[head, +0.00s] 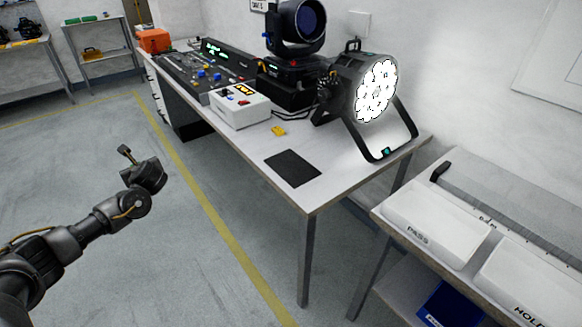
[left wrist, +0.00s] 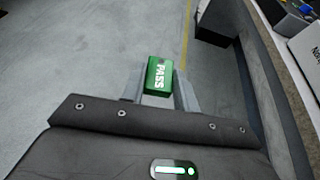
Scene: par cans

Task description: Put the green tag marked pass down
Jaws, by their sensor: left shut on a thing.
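The green tag marked PASS (left wrist: 158,77) is held between the two grey fingers of my left gripper (left wrist: 159,88) in the left wrist view. In the head view my left gripper (head: 128,154) is at the left, over open floor and well apart from the table; the tag's green face cannot be made out there. A white tray marked PASS (head: 432,222) lies on the bench at the right. My right gripper is not in view.
The table (head: 336,178) carries a lit par can (head: 375,92), a black mat (head: 293,168), a small yellow tag (head: 278,131), a white box (head: 240,106) and a control desk (head: 195,72). A second white tray, marked HOLD (head: 525,280), lies beside the PASS tray.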

